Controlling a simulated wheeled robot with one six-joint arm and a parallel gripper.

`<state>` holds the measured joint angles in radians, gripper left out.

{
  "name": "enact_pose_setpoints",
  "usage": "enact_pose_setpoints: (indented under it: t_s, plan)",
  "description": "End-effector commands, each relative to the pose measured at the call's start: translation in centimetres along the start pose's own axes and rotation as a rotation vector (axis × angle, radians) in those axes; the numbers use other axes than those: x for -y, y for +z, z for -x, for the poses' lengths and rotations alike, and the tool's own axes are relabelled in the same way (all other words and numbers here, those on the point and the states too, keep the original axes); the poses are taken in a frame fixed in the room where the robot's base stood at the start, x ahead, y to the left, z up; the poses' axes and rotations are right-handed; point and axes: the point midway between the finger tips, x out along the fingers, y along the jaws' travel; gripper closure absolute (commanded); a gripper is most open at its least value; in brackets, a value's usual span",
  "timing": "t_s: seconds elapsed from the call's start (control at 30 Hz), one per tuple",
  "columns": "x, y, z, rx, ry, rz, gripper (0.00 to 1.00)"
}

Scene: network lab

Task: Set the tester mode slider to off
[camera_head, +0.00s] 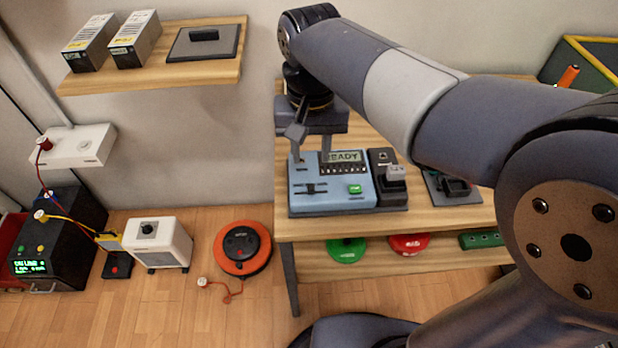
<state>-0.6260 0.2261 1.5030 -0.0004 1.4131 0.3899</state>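The light blue tester (333,200) sits on the wooden workbench in the middle of the view. Its display reads "READY", and a green button is at its right front. A black slider knob (311,188) sits in a horizontal slot at the front left of its face; its mode marks are too small to read. My gripper (311,156) points down over the back left of the tester, behind the slider knob. Its two fingers are apart with nothing visible between them. I cannot tell whether the fingertips touch the tester.
A black unit with a grey plug (395,173) adjoins the tester's right side. A dark holder (452,187) stands further right. Green (346,250) and red (409,244) reels lie on the lower shelf. My arm hides much of the bench's right side.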

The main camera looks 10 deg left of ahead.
Motion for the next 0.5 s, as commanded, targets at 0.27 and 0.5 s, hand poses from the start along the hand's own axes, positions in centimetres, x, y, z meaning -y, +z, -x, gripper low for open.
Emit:
enact_pose_setpoints:
  t_s: [0.27,0.5]
  plan:
    - [-0.1,0.1,-5.5,0.004,0.001,0.000,0.65]
    - [-0.1,0.0,-8.8,0.001,0.000,0.000,0.65]
